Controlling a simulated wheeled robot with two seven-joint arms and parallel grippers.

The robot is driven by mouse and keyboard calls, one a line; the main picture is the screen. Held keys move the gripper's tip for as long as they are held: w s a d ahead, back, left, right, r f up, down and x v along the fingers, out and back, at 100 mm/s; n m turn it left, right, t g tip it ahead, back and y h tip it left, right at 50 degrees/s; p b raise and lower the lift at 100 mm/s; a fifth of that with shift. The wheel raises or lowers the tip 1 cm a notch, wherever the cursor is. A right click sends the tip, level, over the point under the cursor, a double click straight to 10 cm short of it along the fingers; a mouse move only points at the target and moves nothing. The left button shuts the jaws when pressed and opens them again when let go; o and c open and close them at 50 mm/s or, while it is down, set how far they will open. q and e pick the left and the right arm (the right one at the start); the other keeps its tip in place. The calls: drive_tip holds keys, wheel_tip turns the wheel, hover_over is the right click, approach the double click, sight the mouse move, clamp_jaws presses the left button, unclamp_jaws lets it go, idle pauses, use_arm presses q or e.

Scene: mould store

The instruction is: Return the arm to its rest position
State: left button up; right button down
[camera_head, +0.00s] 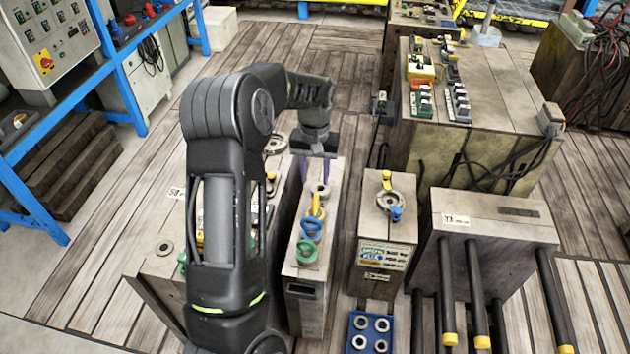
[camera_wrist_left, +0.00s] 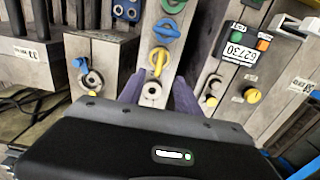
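My left arm (camera_head: 226,200) rises from the bottom of the head view, bends at the elbow and reaches away to the right. My left gripper (camera_head: 315,175) points down over the far end of a narrow mould block (camera_head: 310,285). Its two purple fingers stand apart with nothing seen held between them. In the left wrist view the open gripper (camera_wrist_left: 158,88) shows a ring-topped fitting on the block between the fingers. Whether the fingertips touch the block is unclear. My right gripper is in neither view.
The narrow block carries yellow, blue (camera_head: 311,229) and green (camera_head: 306,251) ring handles. A block with a metal ring (camera_head: 388,205) stands to its right. A larger machine block (camera_head: 490,95) stands behind. A blue rack (camera_head: 130,75) is at the left. Plank floor (camera_head: 345,55) is clear beyond the gripper.

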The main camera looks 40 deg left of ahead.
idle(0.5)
use_arm(q)
drive_tip(key=shift+w+a, duration=0.1)
drive_tip(key=shift+w, duration=0.2)
drive_tip(key=w+d+f+m+t+h, duration=0.1)
drive_tip(key=w+d+f+m+t, duration=0.2)
drive_tip(key=d+f, duration=0.8)
drive_tip(key=s+d+f+h, duration=0.1)
drive_tip(key=s+d+f, duration=0.45)
drive_tip(key=d, duration=0.45)
drive_tip(key=s+d+f+g+h, duration=0.1)
drive_tip(key=s+d+f, duration=0.2)
drive_tip(key=s+d, duration=0.4)
drive_tip(key=s+d+f+m+g+h, duration=0.1)
drive_tip(key=s+d+f, duration=0.2)
drive_tip(key=s+d, duration=0.5)
drive_tip(key=s, duration=0.7)
drive_tip(key=shift+d, duration=0.25)
drive_tip(key=shift+w+a+f, duration=0.1)
